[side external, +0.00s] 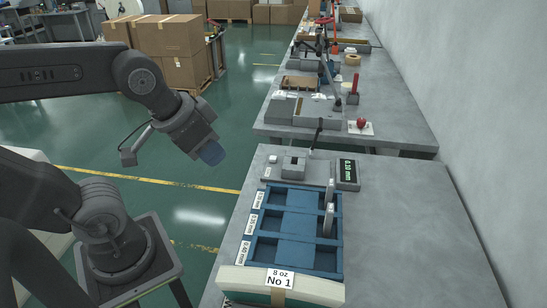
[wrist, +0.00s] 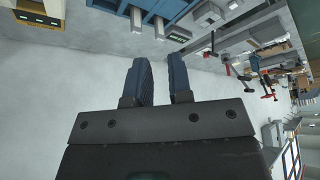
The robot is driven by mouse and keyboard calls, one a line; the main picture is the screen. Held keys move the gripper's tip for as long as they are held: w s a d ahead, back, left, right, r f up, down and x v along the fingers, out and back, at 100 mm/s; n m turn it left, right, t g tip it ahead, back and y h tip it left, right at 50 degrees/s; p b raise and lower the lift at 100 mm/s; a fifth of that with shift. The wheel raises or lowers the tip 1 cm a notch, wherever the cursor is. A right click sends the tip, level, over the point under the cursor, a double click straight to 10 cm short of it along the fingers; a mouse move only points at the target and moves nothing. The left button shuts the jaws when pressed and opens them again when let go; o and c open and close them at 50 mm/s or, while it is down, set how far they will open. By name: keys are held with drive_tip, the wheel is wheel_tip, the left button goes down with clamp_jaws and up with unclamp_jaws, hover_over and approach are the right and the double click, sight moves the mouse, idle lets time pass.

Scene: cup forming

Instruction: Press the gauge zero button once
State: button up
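The gauge stands at the far end of the near bench in the side external view. Its dark display (side external: 348,172) has green digits that seem to read 0.10 mm. A grey block (side external: 293,167) and a small pale block (side external: 273,159) sit on the grey base to its left. I cannot tell which part is the zero button. My gripper (side external: 212,153) hangs in the air left of the bench, well apart from the gauge. In the wrist view, its two blue fingers (wrist: 161,82) stand apart with nothing between them.
A blue tray (side external: 266,222) with labelled compartments lies in front of the gauge. Two upright grey pieces (side external: 329,205) stand at its right side. A pale box marked 8 oz No 1 (side external: 315,290) is at the near end. The bench's right side is bare.

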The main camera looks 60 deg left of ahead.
clamp_jaws()
idle(1.3)
